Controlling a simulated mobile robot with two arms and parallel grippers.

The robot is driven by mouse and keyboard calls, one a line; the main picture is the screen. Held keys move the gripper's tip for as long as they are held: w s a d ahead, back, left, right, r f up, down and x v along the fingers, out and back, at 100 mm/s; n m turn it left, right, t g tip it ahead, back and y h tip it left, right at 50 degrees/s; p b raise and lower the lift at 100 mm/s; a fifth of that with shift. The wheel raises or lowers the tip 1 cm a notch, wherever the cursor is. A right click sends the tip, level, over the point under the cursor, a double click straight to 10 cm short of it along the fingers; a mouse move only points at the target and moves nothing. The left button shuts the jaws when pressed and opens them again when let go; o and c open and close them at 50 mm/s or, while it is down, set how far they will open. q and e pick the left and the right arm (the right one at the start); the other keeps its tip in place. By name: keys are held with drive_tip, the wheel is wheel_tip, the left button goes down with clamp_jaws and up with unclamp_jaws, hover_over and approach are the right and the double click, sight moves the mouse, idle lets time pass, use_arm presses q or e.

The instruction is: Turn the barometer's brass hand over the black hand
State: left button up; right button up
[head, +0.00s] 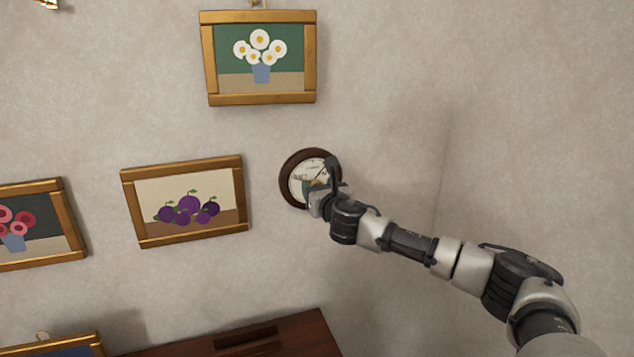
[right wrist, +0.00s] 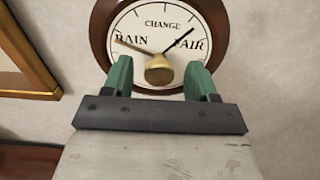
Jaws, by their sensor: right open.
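The barometer (head: 286,181) hangs on the wall in the head view, a round white dial in a dark wooden rim, partly hidden by my right gripper (head: 322,188). In the right wrist view the barometer (right wrist: 101,30) shows the words RAIN, CHANGE and FAIR. The black hand (right wrist: 180,38) points to the upper right, toward FAIR. The brass hand (right wrist: 135,46) points to the upper left, by RAIN. A brass knob (right wrist: 158,70) sits at the dial's centre. My right gripper (right wrist: 161,80) is open, its green fingertips on either side of the knob, with gaps visible. My left gripper is not in view.
Framed pictures hang around the barometer: daisies (head: 260,98) above, plums (head: 189,240) to the left, red flowers (head: 69,225) farther left. A dark wooden furniture top (head: 300,335) lies below. The wall right of the barometer is bare apart from my arm.

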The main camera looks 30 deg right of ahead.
drive_tip(key=shift+x, duration=0.8)
drive_tip(key=c, duration=0.9)
